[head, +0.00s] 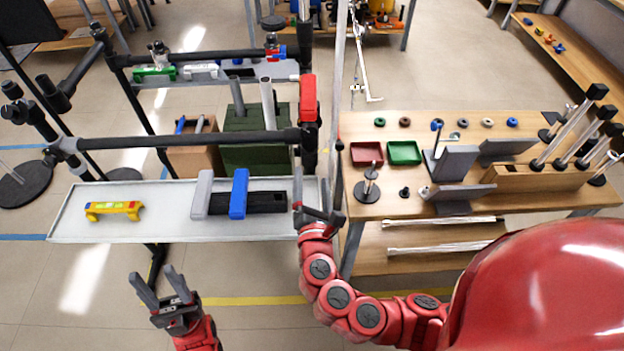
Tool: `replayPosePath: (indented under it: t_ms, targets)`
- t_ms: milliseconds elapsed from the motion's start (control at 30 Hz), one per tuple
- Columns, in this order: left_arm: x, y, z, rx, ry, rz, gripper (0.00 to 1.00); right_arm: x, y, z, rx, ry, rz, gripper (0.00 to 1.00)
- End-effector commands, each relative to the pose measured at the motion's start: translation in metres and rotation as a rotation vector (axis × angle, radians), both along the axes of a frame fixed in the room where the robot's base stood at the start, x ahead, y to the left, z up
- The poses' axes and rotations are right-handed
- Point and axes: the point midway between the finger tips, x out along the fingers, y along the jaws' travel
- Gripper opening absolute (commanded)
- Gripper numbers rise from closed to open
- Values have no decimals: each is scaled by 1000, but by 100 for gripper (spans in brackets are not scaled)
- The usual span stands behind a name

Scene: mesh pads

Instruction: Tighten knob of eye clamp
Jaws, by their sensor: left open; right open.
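No eye clamp or knob can be made out with certainty. Black clamp-like fittings sit on the rack's bars, and one dark joint (306,138) is at the right end of the near black bar (190,143). My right gripper (318,188) is open at the right end of the near grey tray, below that joint, with its fingers pointing up and away. Whether it touches anything there is unclear. My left gripper (156,282) is open and empty in front of the tray, low and to the left. Its fingers point away from me.
The grey tray (75,225) holds a yellow tool (113,209), grey and blue (238,194) blocks and a black piece. A red block (308,98) is on the rack upright. A wooden table (350,125) at right holds red and green trays, rods and brackets. Floor is clear in front.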

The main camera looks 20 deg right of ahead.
Motion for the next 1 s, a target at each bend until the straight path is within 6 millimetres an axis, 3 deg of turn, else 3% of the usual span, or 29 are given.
replayPosePath:
  t_ms: [133, 233, 400, 533, 767, 1000]
  targets:
    - [0, 0, 0, 0, 0, 0, 50, 0, 2, -9, 58, 17, 9, 81]
    - [0, 0, -1, 0, 0, 0, 50, 1, 8, -26, 194, 49, 29, 81]
    - [0, 0, -2, 0, 0, 0, 50, -1, 33, -57, 587, 87, 74, 81]
    - [0, 0, -2, 0, 0, 0, 50, -2, 52, -62, 916, 63, 98, 81]
    - [0, 0, -4, 0, 0, 0, 50, 1, 63, -39, 1490, -107, 98, 81]
    - [0, 0, -5, 0, 0, 0, 50, 1, 29, -9, 1967, -417, 41, 81]
